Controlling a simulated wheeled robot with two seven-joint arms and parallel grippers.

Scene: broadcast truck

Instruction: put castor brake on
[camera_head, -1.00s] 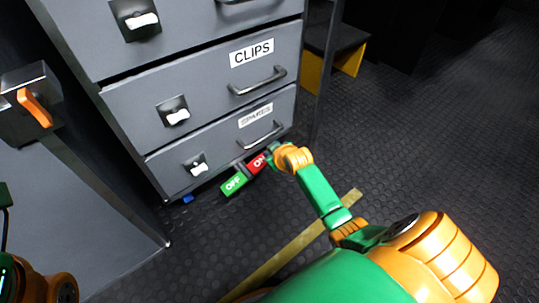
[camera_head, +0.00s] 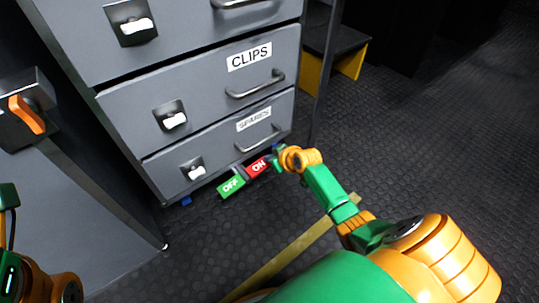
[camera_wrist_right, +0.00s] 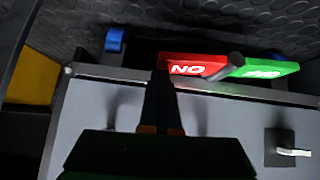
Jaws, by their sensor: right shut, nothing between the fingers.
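The castor brake is a pedal bar at the foot of the grey drawer cabinet. It has a red ON end (camera_head: 258,168) and a green OFF end (camera_head: 231,187). In the right wrist view the red end (camera_wrist_right: 192,66) and the green end (camera_wrist_right: 268,67) show upside down, with a dark lever between them. My right gripper (camera_head: 273,159) is low by the cabinet's bottom edge, just right of the red end. In the wrist view its dark fingers (camera_wrist_right: 160,90) are together and empty, close to the red end; I cannot tell whether they touch it. My left gripper is out of view.
The grey cabinet (camera_head: 225,90) has drawers with handles and white latches. Blue castor parts show under it (camera_wrist_right: 115,40). An orange-handled latch (camera_head: 27,113) is at the left, and a black and yellow step (camera_head: 340,50) at the back. The dark studded floor (camera_head: 430,150) at the right is clear.

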